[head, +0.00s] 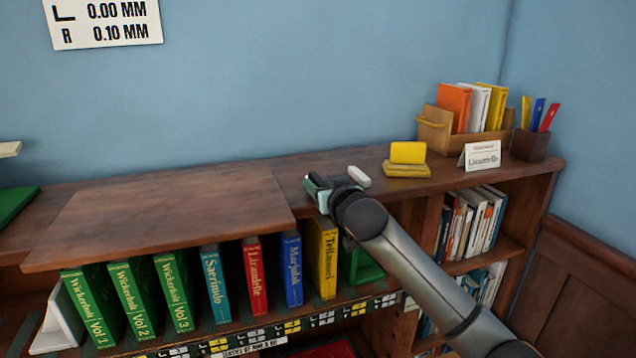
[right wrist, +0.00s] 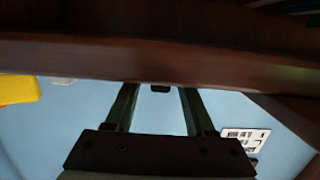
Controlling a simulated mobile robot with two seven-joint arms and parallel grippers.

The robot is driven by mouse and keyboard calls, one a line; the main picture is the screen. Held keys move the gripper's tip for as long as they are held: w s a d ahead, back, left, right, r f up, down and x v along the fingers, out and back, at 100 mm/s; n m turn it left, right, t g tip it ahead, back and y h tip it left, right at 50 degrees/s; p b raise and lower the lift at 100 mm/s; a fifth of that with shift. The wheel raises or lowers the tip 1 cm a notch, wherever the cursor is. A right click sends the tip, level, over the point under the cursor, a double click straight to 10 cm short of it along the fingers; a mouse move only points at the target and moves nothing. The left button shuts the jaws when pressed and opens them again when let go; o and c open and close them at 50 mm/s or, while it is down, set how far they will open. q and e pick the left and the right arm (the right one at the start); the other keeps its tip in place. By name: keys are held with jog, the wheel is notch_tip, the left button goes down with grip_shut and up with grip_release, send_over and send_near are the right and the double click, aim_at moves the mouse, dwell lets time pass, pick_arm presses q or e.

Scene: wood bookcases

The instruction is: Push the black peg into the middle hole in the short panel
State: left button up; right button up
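My right gripper (head: 318,186) is at the bookcase top, by the right end of a brown board that overhangs the front. In the right wrist view its two fingers (right wrist: 160,92) stand apart, with a gap between the tips. A small black piece (right wrist: 160,88) shows in that gap, partly behind a wooden edge, touching neither finger. It may be the black peg, but I cannot be sure. The brown board (head: 160,212) may be the short panel; no holes show in it. My left gripper is not in view.
A white block (head: 360,177) lies just right of the gripper. A yellow block (head: 407,153), a card (head: 481,155), a book box (head: 434,135) and a pen holder (head: 530,145) stand farther right. The board's top is clear.

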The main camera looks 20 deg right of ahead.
grip_shut()
jog(key=shift+r, duration=0.1)
dwell(0.5)
